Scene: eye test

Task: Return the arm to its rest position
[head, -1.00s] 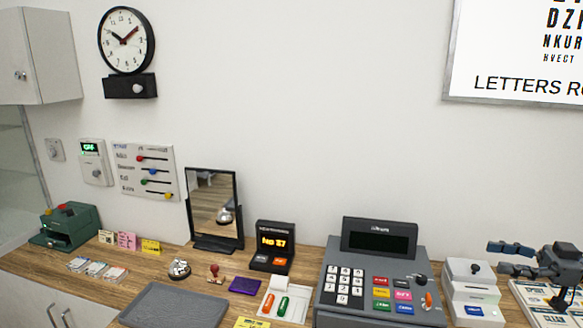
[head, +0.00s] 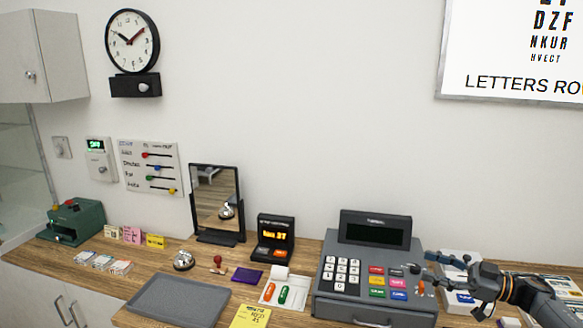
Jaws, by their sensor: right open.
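My right arm comes in from the right edge in the head view. My right gripper (head: 432,268) is open and empty, with its fingers pointing left. It appears over the right side of the grey cash register (head: 330,302) and covers part of the white device (head: 462,262) beside it. I cannot tell how high the fingers are above the register. My left gripper is not in view.
The wooden counter holds a grey tray (head: 150,300), a bell (head: 183,261), a red-handled stamp (head: 217,262), a mirror (head: 213,197), a small orange-lit display (head: 274,232) and a green machine (head: 78,222). An eye chart (head: 500,88) hangs at upper right.

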